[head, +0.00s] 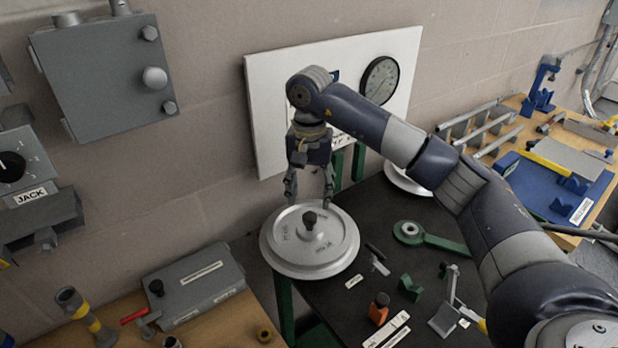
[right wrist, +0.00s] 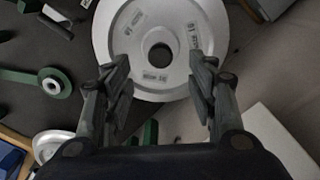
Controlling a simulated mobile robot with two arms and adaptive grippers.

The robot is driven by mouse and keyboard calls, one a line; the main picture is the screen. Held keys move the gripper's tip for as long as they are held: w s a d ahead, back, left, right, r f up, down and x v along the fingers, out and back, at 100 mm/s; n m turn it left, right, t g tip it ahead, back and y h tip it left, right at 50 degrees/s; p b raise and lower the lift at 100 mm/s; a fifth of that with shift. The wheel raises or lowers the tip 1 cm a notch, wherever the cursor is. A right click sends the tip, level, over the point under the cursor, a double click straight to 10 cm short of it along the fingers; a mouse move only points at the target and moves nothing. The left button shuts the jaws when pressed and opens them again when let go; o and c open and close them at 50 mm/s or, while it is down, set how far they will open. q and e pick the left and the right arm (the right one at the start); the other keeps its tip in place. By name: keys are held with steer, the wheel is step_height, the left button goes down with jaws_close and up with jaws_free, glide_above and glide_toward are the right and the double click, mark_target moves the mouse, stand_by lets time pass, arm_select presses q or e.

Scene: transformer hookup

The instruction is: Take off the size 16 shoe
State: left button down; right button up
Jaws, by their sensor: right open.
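A round silver disc (head: 283,247) lies flat at the back left of the black-topped table, with a dark knob (head: 309,220) at its centre. In the right wrist view the disc (right wrist: 115,40) fills the top middle, with a dark round centre (right wrist: 160,55). Labels on it seem to read 16 upside down, so it looks like the size 16 shoe. My right gripper (head: 309,198) points down above the disc, fingers spread and empty. Its fingers (right wrist: 160,85) show on either side below the disc's centre in the wrist view. My left gripper is not in view.
A white board with a dial (head: 380,80) stands behind. A second pale disc (head: 400,180) is partly hidden by my right arm. A green ring-ended lever (head: 440,240), an orange block (head: 379,310) and small tools lie right of the disc. A grey case (head: 195,285) is left.

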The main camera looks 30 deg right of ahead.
mark_target(310, 214)
step_height(310, 214, down, 8)
steer(key=shift+r+p, duration=0.1)
steer(key=shift+p, duration=0.6)
jaws_close()
steer(key=c, duration=0.6)
jaws_free()
steer(key=shift+w+r, duration=0.1)
steer(key=shift+r, duration=0.1)
jaws_close()
